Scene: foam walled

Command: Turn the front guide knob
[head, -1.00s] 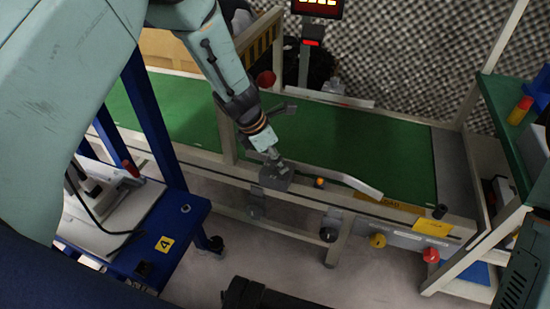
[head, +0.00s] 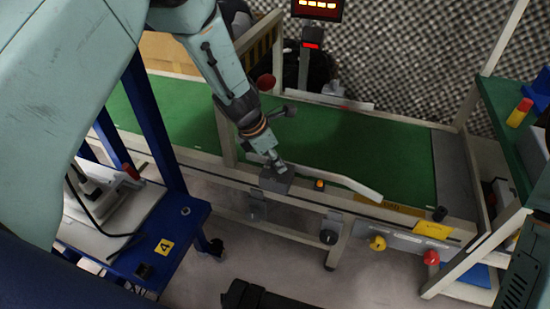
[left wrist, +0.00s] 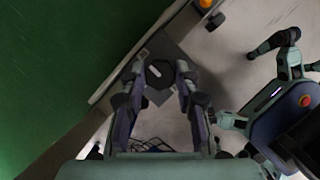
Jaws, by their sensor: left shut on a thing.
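The conveyor (head: 350,145) has a green belt, with a pale bent guide rail (head: 345,181) along its near side. My left gripper (head: 279,167) reaches down to a grey bracket block (head: 275,182) at the near frame, by the left end of this rail. In the left wrist view, my left gripper (left wrist: 160,70) has its two fingers on either side of a dark round knob (left wrist: 158,78) with a pale mark, and is shut on it. The fingers and wrist hide the knob in the head view. I cannot make out my right gripper.
A blue cart (head: 180,225) stands at the left, a shelf (head: 500,120) at the right. Open floor lies in front of the conveyor.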

